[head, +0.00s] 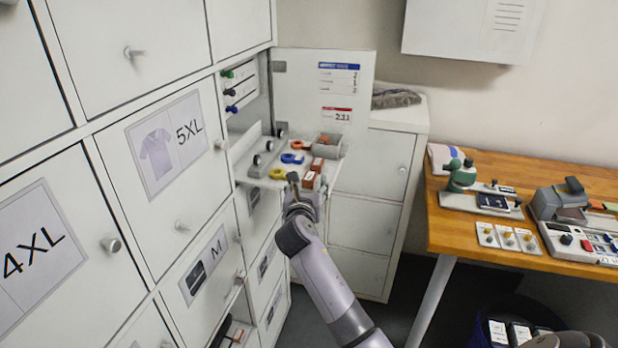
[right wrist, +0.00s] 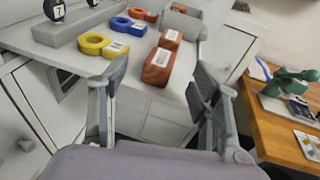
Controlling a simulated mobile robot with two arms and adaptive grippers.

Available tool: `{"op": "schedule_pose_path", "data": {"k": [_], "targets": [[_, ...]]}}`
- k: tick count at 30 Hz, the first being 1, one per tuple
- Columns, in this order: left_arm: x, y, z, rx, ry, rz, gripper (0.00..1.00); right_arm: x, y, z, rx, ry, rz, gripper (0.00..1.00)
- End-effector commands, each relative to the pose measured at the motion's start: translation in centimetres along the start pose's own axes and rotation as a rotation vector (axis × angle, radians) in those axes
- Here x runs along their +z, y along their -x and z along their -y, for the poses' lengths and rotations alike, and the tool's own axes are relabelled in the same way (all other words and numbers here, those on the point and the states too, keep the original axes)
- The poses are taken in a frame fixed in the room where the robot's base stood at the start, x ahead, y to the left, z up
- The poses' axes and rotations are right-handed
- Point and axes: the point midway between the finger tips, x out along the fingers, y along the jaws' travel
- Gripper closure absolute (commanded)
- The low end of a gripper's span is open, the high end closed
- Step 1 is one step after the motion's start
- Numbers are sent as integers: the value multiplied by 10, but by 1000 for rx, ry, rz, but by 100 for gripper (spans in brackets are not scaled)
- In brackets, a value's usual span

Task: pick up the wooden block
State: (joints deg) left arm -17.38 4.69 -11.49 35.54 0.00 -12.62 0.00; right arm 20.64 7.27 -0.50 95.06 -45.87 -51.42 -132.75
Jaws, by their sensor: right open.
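Two reddish-brown blocks with white labels lie one behind the other on the pull-out shelf; either may be the wooden block, and I cannot tell the material. The nearer block (head: 309,180) also shows in the right wrist view (right wrist: 157,68). The farther block (head: 317,164) is just behind it, also in the wrist view (right wrist: 171,39). My right gripper (head: 307,188) is open and empty at the shelf's front edge. In the wrist view its fingers (right wrist: 161,72) stand apart on either side of the nearer block, not visibly touching it. My left gripper is not in view.
The shelf (head: 258,181) also holds yellow rings (head: 278,173), blue rings (head: 292,158), a grey bin (head: 327,146) and a grey stand with round tags. An open cabinet door (head: 300,90) stands behind. Lockers line the left. A wooden bench (head: 440,235) is at right.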

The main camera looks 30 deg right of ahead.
Motion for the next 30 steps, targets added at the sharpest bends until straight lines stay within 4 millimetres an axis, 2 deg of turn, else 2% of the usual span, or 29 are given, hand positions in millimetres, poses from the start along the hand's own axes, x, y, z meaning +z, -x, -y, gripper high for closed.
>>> {"op": "schedule_pose_path", "data": {"k": [6,12,17,26,30], "targets": [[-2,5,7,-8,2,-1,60,2,-13,0,-1,1,0,43],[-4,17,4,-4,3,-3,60,4,-40,1,-1,-1,-3,43],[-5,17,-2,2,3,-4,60,2,-56,1,-1,1,-2,43],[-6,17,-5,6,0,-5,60,1,-59,1,0,0,0,43],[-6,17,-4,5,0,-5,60,1,-59,1,0,0,0,52]]}}
